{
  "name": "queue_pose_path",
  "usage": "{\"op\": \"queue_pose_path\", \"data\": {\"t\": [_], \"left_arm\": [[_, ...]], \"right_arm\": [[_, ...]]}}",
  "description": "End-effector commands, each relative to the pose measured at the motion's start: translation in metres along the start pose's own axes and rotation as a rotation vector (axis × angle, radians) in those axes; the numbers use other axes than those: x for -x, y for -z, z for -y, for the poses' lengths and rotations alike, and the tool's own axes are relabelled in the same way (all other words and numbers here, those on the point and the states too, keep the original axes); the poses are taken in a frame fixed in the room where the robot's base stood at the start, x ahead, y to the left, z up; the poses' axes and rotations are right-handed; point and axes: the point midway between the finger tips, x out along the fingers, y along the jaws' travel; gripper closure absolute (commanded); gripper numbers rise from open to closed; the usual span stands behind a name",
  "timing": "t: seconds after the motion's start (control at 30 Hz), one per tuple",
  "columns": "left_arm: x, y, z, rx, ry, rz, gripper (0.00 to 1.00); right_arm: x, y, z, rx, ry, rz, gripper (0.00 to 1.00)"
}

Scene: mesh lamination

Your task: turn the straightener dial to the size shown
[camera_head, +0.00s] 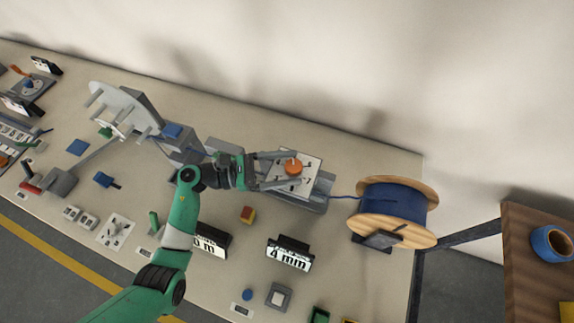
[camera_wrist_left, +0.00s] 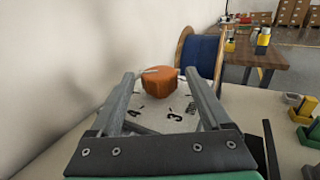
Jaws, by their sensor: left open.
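The orange straightener dial (camera_head: 292,167) stands on a white numbered plate (camera_head: 308,164) at the table's back. In the left wrist view the dial (camera_wrist_left: 159,80) lies between the two fingertips, with a visible gap to each side. The numbers 4 and 3 show on the near part of the plate (camera_wrist_left: 172,112); a pale mark shows on the dial's top, but I cannot tell which number it points at. My left gripper (camera_head: 289,168) is open with its fingers reaching around the dial. A sign (camera_head: 289,253) in front shows a large 4. My right gripper is not in view.
A wooden spool of blue wire (camera_head: 396,211) stands right of the dial, its wire running to the straightener. A second sign (camera_head: 212,241) is partly hidden by my left arm. A wall rises behind the table.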

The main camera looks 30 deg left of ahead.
Motion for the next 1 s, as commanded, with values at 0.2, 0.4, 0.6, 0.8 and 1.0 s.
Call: {"op": "queue_pose_path", "data": {"t": [0.2,0.4,0.6,0.8,1.0], "left_arm": [[0.000,0.000,0.000,0.000,0.000,0.000,0.46],[0.001,0.000,0.000,0.000,0.000,0.000,0.82],[0.001,0.000,0.000,0.000,-0.001,0.000,1.00],[0.001,-0.002,0.001,-0.001,-0.026,0.000,1.00],[0.001,-0.004,0.003,0.001,-0.111,0.000,1.00]], "right_arm": [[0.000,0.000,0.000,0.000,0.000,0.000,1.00],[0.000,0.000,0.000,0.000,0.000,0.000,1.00],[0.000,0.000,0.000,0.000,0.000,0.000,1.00],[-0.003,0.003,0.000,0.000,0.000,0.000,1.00],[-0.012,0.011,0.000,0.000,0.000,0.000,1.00]]}}
